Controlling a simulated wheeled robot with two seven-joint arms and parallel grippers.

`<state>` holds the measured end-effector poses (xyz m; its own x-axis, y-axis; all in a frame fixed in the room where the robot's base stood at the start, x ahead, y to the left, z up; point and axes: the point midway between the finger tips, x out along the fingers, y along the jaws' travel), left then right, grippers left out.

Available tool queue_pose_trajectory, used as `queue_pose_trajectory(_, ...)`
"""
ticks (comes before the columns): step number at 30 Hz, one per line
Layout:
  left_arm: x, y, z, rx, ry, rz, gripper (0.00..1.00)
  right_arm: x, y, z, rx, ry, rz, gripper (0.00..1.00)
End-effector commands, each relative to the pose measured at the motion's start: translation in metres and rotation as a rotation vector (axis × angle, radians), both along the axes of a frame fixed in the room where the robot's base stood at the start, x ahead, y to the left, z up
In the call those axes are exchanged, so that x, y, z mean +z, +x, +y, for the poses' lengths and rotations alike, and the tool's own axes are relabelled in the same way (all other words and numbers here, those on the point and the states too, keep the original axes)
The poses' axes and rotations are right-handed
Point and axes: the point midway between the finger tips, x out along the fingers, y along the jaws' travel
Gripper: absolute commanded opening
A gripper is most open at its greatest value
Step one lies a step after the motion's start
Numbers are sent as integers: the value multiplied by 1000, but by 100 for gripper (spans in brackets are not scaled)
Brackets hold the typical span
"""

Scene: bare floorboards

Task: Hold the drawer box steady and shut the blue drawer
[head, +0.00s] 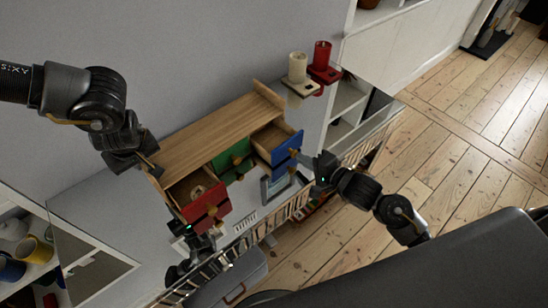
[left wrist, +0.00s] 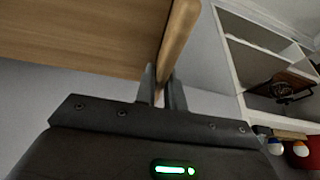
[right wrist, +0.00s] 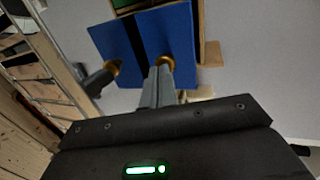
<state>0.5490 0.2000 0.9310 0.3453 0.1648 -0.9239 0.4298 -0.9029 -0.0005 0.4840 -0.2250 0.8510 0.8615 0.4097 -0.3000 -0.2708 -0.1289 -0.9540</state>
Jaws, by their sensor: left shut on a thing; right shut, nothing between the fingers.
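The wooden drawer box (head: 200,135) stands on a white surface against the wall. My right gripper (head: 310,163) is shut and empty in front of the blue drawer. In the right wrist view its fingertips are at the gold knob (right wrist: 165,61); I cannot tell whether they touch.
A red drawer (head: 209,207) also stands open at the left end, and a green drawer (head: 232,157) is in the middle. Bare floorboards (head: 465,150) lie to the right.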

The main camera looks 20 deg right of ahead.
Motion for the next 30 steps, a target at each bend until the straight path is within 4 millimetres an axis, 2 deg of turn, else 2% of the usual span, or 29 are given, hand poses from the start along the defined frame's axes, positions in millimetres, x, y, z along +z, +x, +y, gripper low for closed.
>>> queue_pose_trajectory(10,0,0,0,1,0,-1,0,0,3,1,-1,1,-1,0)
queue_pose_trajectory(13,0,0,0,0,0,-1,0,1,19,8,-3,3,-3,0)
queue_pose_trajectory(21,0,0,0,-1,0,-1,0,1,77,36,-2,3,-2,0)
queue_pose_trajectory(25,0,0,0,-1,0,0,0,0,90,43,0,1,0,0)
queue_pose_trajectory(30,0,0,-1,-2,0,0,0,0,93,45,1,0,0,0)
